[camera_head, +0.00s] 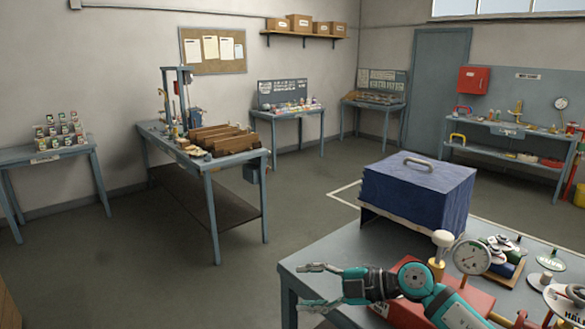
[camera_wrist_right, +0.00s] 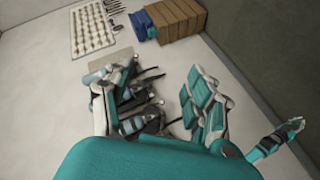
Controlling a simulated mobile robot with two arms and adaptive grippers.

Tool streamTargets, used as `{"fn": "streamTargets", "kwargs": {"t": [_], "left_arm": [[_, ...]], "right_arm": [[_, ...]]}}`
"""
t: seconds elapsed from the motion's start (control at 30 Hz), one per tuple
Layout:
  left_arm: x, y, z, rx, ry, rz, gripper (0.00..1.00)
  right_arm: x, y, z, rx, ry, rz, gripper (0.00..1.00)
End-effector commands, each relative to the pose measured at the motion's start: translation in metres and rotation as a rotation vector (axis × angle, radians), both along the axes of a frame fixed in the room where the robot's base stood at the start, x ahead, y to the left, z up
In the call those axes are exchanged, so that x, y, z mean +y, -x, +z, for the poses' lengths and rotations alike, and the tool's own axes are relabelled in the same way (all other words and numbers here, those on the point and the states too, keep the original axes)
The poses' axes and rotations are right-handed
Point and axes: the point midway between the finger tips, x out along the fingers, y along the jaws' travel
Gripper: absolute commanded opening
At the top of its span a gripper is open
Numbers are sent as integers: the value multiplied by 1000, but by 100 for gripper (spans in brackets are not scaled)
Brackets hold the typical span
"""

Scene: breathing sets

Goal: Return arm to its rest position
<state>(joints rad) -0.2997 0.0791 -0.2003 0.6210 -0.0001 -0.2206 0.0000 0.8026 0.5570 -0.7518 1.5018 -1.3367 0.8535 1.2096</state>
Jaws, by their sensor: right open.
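My right arm reaches in from the lower right of the head view, above the front blue-grey table. My right gripper (camera_head: 315,286) points left, its two fingers spread apart with nothing between them. It is near the left end of this table, in front of the blue box. In the right wrist view, teal and grey parts of my own body fill the lower and middle picture. My left gripper does not show in the head view.
The front table (camera_head: 330,250) carries a blue box with a handle (camera_head: 418,190), a red case (camera_head: 470,300), a round gauge (camera_head: 472,256) and several small items at the right. A workbench with wooden trays (camera_head: 215,140) stands farther back. The floor (camera_head: 130,255) at left is clear.

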Motion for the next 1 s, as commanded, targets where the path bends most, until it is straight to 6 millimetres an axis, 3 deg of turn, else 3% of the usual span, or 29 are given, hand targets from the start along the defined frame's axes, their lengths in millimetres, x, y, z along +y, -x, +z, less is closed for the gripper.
{"fn": "streamTargets", "kwargs": {"t": [0.03, 0.1, 0.17, 0.27, 0.37, 0.43, 0.5, 0.6, 0.7, 0.8, 1.0], "left_arm": [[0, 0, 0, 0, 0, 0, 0], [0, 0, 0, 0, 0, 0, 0], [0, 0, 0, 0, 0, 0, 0], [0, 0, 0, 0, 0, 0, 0], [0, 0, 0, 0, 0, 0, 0], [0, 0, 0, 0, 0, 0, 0], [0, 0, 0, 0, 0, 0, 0], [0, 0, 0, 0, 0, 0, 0], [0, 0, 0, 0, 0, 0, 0], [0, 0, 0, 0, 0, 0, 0], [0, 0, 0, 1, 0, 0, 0]], "right_arm": [[20, 12, 13, -34, -167, -39, 57], [28, 17, 37, -74, -378, -149, 57], [20, 18, 51, -84, -534, -280, 57], [-14, 18, 53, -44, -725, -557, 57], [-64, 24, 24, 65, -811, -877, 57], [-99, 39, -12, 181, -806, -1098, 57], [-127, 62, -52, 311, -756, -1288, 57], [-153, 107, -107, 508, -635, -1491, 57], [-167, 156, -147, 686, -495, -1616, 57], [-171, 197, -173, 823, -376, -1677, 57], [-173, 264, -201, 1027, -185, -1723, 57]]}}
